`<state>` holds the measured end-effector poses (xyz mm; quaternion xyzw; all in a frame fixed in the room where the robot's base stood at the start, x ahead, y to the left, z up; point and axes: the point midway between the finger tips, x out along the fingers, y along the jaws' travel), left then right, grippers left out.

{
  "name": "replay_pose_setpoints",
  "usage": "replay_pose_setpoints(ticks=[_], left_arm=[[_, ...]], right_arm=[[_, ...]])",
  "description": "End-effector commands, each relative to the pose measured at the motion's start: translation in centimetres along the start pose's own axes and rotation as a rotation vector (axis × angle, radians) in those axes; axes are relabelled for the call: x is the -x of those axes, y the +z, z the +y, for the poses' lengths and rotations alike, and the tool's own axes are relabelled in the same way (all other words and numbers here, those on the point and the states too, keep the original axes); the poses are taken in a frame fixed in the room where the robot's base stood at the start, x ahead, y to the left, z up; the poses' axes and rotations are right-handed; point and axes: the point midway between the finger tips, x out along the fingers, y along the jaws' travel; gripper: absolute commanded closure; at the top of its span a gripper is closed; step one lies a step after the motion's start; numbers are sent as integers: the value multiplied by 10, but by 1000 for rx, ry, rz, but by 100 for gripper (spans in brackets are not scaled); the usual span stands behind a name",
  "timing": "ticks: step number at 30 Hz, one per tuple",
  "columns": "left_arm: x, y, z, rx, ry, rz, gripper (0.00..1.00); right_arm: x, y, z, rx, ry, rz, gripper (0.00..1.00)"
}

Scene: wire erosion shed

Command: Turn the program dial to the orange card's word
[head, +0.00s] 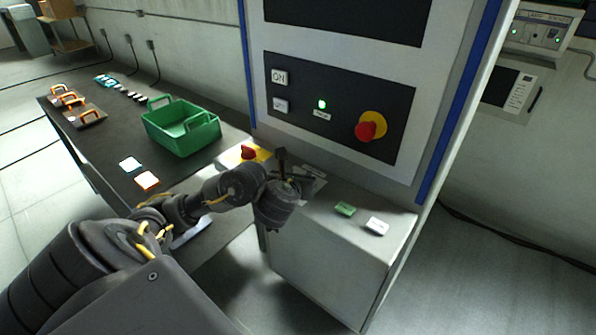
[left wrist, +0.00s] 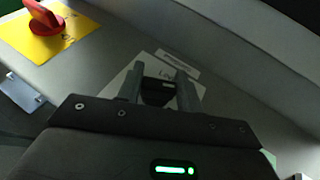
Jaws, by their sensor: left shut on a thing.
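My left gripper (head: 297,182) is at the grey ledge of the machine cabinet. In the left wrist view its two fingers (left wrist: 160,86) are shut on a dark knob, the program dial (left wrist: 157,92). The dial sits on a pale label plate (left wrist: 127,72) with dark lettering, mostly covered by the gripper. I cannot read the dial's setting. The plate's edge shows beside the gripper in the head view (head: 315,173). The orange card (head: 147,181) lies on the dark bench, its word too small to read. My right gripper is not in view.
A red knob on a yellow plate (left wrist: 85,30) sits left of the dial. A green button (head: 345,209) and a white one (head: 377,226) are to the right. The upright panel has a red emergency knob (head: 368,128). A green crate (head: 205,137) and blue-edged card (head: 130,164) are on the bench.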

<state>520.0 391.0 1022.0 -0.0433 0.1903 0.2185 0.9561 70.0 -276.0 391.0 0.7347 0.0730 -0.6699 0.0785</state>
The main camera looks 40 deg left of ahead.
Motion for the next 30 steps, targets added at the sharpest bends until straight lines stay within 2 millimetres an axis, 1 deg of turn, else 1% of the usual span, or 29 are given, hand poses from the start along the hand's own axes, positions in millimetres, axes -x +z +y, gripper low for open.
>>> replay_pose_setpoints(ticks=[1, 3, 9, 18, 30], left_arm=[[2, 4, -1, 14, 28, 2, 87], [2, 4, -1, 32, 75, 1, 86], [1, 2, -1, 71, 174, 1, 86], [0, 1, -1, 101, 243, -1, 86], [0, 1, 0, 104, 252, -1, 86]], right_arm=[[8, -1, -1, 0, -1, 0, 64], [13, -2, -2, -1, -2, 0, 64], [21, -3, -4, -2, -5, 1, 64], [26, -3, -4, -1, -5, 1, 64], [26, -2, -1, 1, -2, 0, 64]])
